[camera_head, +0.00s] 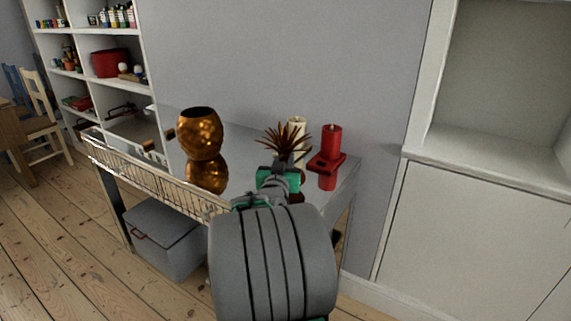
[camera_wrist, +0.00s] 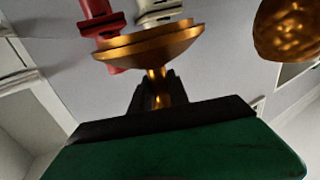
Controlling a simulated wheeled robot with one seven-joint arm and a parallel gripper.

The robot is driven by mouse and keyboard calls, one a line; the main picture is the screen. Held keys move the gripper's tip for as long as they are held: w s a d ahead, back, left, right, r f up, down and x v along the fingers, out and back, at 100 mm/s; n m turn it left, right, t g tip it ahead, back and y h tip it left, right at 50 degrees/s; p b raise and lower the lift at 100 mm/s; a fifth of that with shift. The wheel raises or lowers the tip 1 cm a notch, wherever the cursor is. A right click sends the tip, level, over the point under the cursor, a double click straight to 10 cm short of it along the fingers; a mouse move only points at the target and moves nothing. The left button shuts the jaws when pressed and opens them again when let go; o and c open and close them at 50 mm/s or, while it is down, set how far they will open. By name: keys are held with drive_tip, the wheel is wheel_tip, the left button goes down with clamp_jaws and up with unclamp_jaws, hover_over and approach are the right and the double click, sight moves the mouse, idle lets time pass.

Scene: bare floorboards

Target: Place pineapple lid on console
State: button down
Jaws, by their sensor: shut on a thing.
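The pineapple lid (camera_head: 287,139) shows brown, spiky leaves in the head view. In the wrist view it is a gold disc (camera_wrist: 150,43) with a narrow stem. My gripper (camera_wrist: 157,92) is shut on that stem; in the head view the gripper (camera_head: 279,180) is partly hidden by my own arm. The lid is over the right part of the console (camera_head: 245,148), which has a shiny grey top. I cannot tell whether it touches the top. The golden pineapple jar (camera_head: 200,134) stands open on the console, to the left of the lid.
A red candle (camera_head: 331,142) on a red holder and a cream candle (camera_head: 297,128) stand close to the lid on the right and behind. A wire rail (camera_head: 150,182) runs along the console's front. A grey box (camera_head: 165,238) sits underneath. The top between jar and lid is clear.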

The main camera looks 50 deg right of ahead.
drive_tip(key=shift+f+b, duration=0.4)
drive_tip(key=shift+f, duration=0.2)
drive_tip(key=shift+a+f+b, duration=0.1)
drive_tip(key=shift+f+b, duration=0.2)
drive_tip(key=shift+b, duration=0.1)
drive_tip(key=c, duration=1.3)
unclamp_jaws()
drive_tip(key=shift+s+f, duration=0.1)
drive_tip(key=shift+f, duration=0.15)
drive_tip(key=shift+o, duration=0.2)
drive_tip(key=shift+f, duration=0.1)
drive_tip(key=shift+p, duration=0.3)
drive_tip(key=shift+r+p, duration=0.65)
drive_tip(key=v, duration=1.2)
drive_tip(key=shift+r+b, duration=0.25)
drive_tip(key=shift+b, duration=0.05)
